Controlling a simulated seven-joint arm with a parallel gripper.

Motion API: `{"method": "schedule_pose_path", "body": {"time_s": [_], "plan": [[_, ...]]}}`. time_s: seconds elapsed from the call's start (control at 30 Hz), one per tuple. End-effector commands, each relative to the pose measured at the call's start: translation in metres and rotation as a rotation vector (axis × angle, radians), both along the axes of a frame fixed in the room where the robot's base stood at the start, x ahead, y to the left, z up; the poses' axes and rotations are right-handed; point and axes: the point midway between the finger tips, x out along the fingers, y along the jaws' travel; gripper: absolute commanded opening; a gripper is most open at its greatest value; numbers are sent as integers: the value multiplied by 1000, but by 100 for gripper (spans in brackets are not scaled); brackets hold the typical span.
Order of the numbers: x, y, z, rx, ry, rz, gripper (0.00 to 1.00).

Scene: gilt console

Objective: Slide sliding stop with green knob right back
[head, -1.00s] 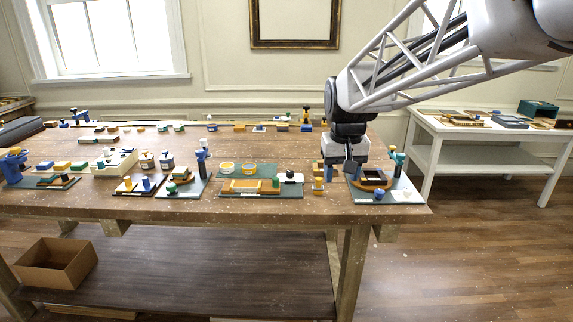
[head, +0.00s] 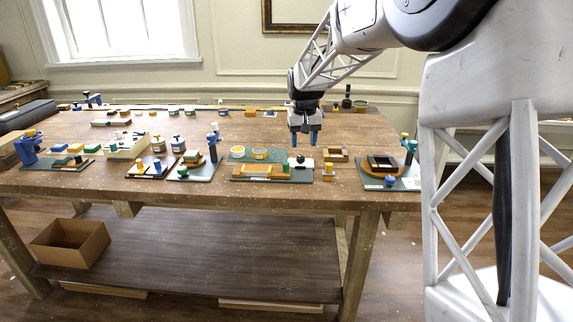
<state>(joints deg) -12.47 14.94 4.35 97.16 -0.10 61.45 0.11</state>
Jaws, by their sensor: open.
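My gripper (head: 305,142) is open, pointing down with two bluish fingers, above the right end of a green-grey board (head: 238,154). It appears empty and apart from the things below. On this board are a long orange wooden tray (head: 262,171) and a white block (head: 307,163) with a small dark knob at its right end. A green knob (head: 183,172) shows on a neighbouring board (head: 205,174) to the left, low at its front. Which of these is the sliding stop is too small to tell for certain; a green piece beside the white block is partly unclear.
A board with a dark-centred wooden holder (head: 382,164) and teal clamp (head: 409,146) lies farther right.

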Motion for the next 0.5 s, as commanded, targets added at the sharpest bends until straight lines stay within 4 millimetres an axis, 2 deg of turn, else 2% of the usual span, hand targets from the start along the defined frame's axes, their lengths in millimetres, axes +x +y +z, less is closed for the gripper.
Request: {"method": "schedule_pose_path", "body": {"time_s": [0.23,0.5], "plan": [[49,34,-33,-4,22,27,52],[78,57,-54,-7,33,43,52]]}}
